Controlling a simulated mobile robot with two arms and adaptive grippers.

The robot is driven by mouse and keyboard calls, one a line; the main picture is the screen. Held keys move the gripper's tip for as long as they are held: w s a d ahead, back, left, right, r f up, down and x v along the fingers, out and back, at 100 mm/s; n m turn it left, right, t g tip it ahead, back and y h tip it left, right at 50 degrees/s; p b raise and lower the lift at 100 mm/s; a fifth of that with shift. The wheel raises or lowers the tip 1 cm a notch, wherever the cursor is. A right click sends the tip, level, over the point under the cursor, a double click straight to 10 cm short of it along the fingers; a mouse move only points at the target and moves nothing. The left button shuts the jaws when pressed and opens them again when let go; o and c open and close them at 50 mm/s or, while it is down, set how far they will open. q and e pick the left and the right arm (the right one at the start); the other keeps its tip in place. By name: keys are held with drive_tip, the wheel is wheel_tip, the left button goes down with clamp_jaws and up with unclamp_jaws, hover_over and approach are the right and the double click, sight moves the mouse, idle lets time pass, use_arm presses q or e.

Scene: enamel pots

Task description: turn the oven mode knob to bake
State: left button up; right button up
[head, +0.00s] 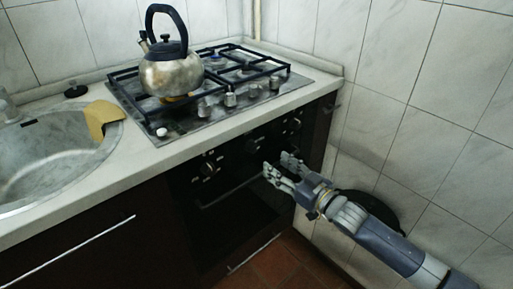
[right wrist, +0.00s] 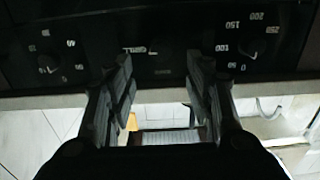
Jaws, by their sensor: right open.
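The dark oven front has a control panel with three knobs: a left one (head: 209,168), a middle one (head: 253,145) and a right one (head: 295,122). My right gripper (head: 278,168) is open and empty, in front of the panel, just below and right of the middle knob. In the right wrist view its fingers (right wrist: 160,82) are spread either side of the middle dial (right wrist: 155,50), which has a "GRILL" mark beside it. The dial is very dark, and I cannot tell its setting or see a bake mark. My left gripper is not in view.
A steel kettle (head: 171,72) stands on the gas hob (head: 185,125) above the oven. A sink (head: 50,160) with a yellow cloth (head: 102,116) is at left. The oven handle (head: 232,192) runs below the knobs. A tiled wall (head: 400,100) is close at right.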

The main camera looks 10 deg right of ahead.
sight(255, 150)
drive_tip(key=b+x, duration=0.1)
drive_tip(key=x, duration=0.7)
drive_tip(key=shift+w+a, duration=0.25)
drive_tip(key=shift+w, duration=0.05)
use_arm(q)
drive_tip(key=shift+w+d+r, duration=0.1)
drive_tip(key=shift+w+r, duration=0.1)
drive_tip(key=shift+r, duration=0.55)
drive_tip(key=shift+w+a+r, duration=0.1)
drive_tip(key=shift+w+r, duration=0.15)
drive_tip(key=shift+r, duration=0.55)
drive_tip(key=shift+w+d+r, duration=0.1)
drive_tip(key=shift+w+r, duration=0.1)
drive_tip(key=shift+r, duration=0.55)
use_arm(e)
drive_tip(key=shift+w+a, duration=0.3)
drive_tip(key=shift+w, duration=0.25)
drive_tip(key=c, duration=1)
